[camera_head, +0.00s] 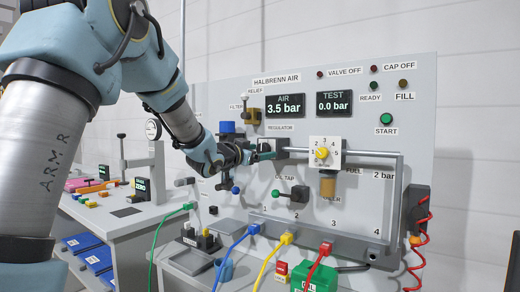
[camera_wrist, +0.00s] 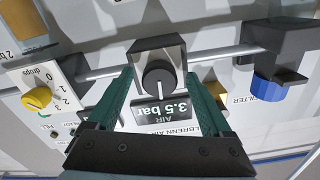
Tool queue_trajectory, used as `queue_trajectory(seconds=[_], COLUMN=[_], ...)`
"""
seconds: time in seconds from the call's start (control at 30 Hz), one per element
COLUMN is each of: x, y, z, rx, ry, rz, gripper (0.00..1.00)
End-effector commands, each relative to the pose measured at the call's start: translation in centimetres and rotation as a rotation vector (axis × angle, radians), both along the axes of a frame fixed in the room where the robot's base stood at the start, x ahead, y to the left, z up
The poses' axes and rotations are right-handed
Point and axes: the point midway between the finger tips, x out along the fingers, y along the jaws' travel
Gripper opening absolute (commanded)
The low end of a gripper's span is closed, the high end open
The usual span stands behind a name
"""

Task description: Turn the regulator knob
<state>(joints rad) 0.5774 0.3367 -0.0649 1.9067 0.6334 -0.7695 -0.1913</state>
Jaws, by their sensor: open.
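The regulator knob (camera_wrist: 158,80) is a dark round knob with a pale line, on a block with a grey face (camera_wrist: 160,52) in the wrist view. My gripper (camera_wrist: 159,74) is open. Its green fingers appear on either side of the knob, with a gap on each side. I cannot tell how far over the knob they reach. In the head view, my gripper (camera_head: 268,156) is at the regulator block (camera_head: 267,145) above the pipe, and the knob is hidden there. The AIR display (camera_head: 285,105) reads 3.5 bar.
A yellow drops dial (camera_head: 322,153) is right of the regulator. The blue-topped filter (camera_head: 227,128) is to its left. A horizontal pipe (camera_head: 370,154) runs along the panel. Coloured hoses and an oil tap (camera_head: 298,194) are below.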

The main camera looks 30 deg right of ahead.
Motion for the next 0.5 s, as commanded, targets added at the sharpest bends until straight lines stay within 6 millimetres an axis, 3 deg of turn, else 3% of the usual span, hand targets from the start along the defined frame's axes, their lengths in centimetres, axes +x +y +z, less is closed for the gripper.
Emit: queue_trajectory(seconds=[0.3, 0.5], x=[0.14, 0.13], y=[-0.22, -0.2], z=[-0.05, -0.04], rx=[0.0, 0.0], ry=[0.0, 0.0], rz=[0.0, 0.0], gripper=[0.83, 0.6])
